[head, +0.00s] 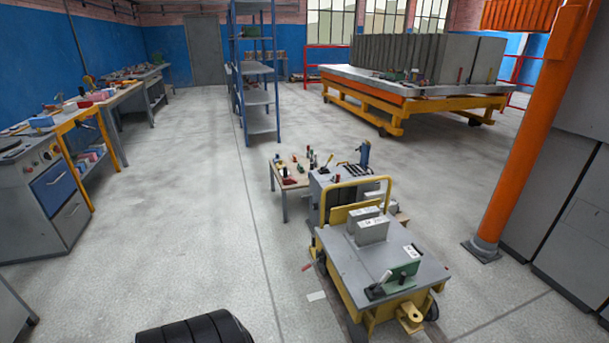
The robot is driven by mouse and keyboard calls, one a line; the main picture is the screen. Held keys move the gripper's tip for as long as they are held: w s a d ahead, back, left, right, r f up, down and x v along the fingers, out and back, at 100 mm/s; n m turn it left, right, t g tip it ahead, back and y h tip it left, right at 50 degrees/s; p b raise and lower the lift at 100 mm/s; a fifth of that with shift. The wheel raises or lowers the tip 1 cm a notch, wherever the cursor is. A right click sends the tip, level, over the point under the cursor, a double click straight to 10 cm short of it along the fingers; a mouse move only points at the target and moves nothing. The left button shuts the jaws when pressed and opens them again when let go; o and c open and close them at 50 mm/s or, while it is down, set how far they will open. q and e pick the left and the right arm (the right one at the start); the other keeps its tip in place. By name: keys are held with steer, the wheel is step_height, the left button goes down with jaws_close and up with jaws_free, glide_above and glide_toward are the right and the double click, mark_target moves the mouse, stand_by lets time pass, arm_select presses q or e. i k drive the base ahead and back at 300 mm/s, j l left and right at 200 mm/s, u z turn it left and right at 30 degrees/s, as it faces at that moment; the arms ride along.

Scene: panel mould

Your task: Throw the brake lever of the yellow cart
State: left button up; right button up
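The yellow cart (341,284) stands on the floor right of the middle, with a grey top and a yellow push handle (359,182) at its far end. A small lever with a red end (307,267) sticks out low on the cart's left side; it looks like the brake lever, but it is too small to tell its position exactly. On the cart top are grey blocks (371,230) and a green bracket (403,276) with a dark clamp-like part (377,288). Neither of my grippers is in view.
A low table (285,186) with small tools stands just beyond the cart. An orange column (520,150) and grey cabinets stand to the right. Workbenches (42,200) line the left, and a blue shelf rack (258,97) stands further back.

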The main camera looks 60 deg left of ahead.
mark_target(310, 265)
steer(key=u, duration=1.8)
